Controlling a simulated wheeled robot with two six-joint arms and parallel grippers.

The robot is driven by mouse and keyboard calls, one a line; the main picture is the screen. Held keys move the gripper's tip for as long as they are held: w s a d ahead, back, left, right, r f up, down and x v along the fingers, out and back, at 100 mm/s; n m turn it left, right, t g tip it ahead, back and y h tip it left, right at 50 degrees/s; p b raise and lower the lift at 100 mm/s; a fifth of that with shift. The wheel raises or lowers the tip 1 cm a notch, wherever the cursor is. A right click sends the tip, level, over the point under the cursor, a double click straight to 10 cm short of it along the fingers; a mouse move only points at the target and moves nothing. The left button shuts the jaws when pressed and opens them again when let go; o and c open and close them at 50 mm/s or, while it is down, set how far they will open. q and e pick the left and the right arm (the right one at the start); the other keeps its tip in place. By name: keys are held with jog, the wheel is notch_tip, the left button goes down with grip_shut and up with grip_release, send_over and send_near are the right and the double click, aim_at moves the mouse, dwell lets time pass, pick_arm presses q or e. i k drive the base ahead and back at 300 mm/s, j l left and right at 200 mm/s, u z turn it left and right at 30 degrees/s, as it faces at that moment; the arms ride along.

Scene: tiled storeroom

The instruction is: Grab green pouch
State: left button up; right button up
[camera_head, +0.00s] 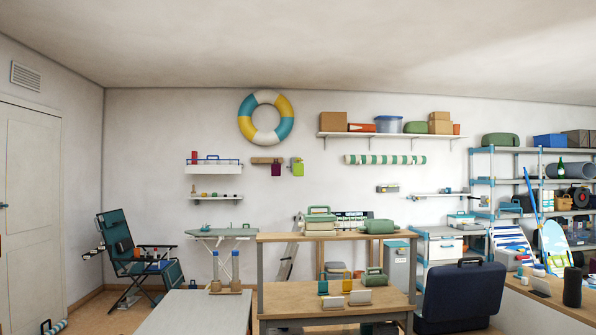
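Several green things could be the pouch, and I cannot tell for sure which one it is. A small lime-green flat item (297,167) hangs on the back wall beside a purple one (276,169). A rounded dark-green bag-like item (375,277) sits on the lower wooden tabletop. A similar green item (379,226) lies on the raised wooden shelf. Another green item (417,127) sits on the high wall shelf, and a larger green one (500,139) on top of the metal rack. Neither of my grippers shows in this view.
The wooden workbench (290,297) stands in the middle, with a grey table (195,313) at its left. A dark blue case (461,294) blocks the right front. A folding chair (140,262) stands by the left wall. Floor shows between chair and door.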

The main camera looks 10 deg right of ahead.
aim_at(298, 169)
jog(key=j+u, duration=0.1)
jog(key=u, duration=0.35)
jog(key=j+u, duration=0.1)
jog(key=u, duration=0.3)
jog(key=j+u, duration=0.15)
jog(key=u, duration=0.3)
jog(key=i+j+u, duration=0.25)
jog(key=i+j, duration=0.45)
jog(key=i+j+u, duration=0.3)
jog(key=i+j, duration=0.4)
jog(key=i, duration=0.45)
jog(key=i+j+z, duration=0.15)
jog(key=i, duration=0.35)
jog(key=i+j, duration=0.1)
jog(key=i, duration=0.35)
jog(key=i+l+z, duration=0.15)
jog(key=i+z, duration=0.2)
jog(key=z, duration=0.15)
jog(key=i+z, duration=0.35)
jog(key=z, duration=0.15)
jog(key=i+z, duration=0.75)
jog(key=i, duration=3.35)
jog(key=i+z, duration=0.1)
jog(key=i, duration=0.5)
jog(key=i+j, duration=0.1)
jog(key=i, duration=0.45)
jog(key=i+j+z, duration=0.15)
jog(key=i, duration=0.45)
